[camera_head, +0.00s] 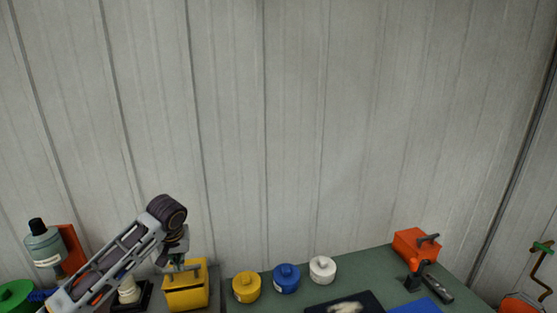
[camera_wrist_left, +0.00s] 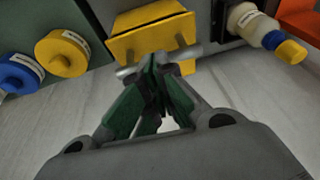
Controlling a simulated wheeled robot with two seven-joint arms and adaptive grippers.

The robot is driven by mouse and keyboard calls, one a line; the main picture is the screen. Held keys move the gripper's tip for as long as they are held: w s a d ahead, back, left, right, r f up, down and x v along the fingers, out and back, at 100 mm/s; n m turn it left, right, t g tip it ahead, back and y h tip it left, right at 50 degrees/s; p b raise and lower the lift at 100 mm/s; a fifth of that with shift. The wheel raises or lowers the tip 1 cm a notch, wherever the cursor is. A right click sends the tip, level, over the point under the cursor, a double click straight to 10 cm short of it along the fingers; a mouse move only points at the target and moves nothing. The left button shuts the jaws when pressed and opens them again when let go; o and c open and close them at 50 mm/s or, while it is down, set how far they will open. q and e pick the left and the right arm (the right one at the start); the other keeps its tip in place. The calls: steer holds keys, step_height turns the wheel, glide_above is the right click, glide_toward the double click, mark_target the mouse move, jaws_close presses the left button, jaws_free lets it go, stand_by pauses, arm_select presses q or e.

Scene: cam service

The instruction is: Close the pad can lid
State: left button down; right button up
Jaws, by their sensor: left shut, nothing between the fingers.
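A yellow box (camera_head: 187,292), which looks like the pad can, stands on the bench at the lower left of the head view. It also shows at the top of the left wrist view (camera_wrist_left: 150,20). A grey bar (camera_wrist_left: 190,52) runs along its near side. I cannot tell how far its lid is open. My left gripper (camera_head: 174,262) is just above the box in the head view. In the wrist view its green fingertips (camera_wrist_left: 156,60) are together and empty, by the grey bar. Whether they touch the bar is unclear. My right gripper is out of view.
Round yellow (camera_head: 246,288), blue (camera_head: 286,279) and white (camera_head: 322,270) cans stand right of the box. A white bottle with a yellow cap (camera_wrist_left: 255,28) is close on its other side. An orange box (camera_head: 415,245) stands at the far right. The wall behind is bare.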

arm_select(q)
steer(key=shift+r, duration=1.05)
steer(key=shift+w, duration=0.1)
steer(key=v, duration=1.1)
steer(key=shift+r, duration=0.4)
stand_by(0.4)
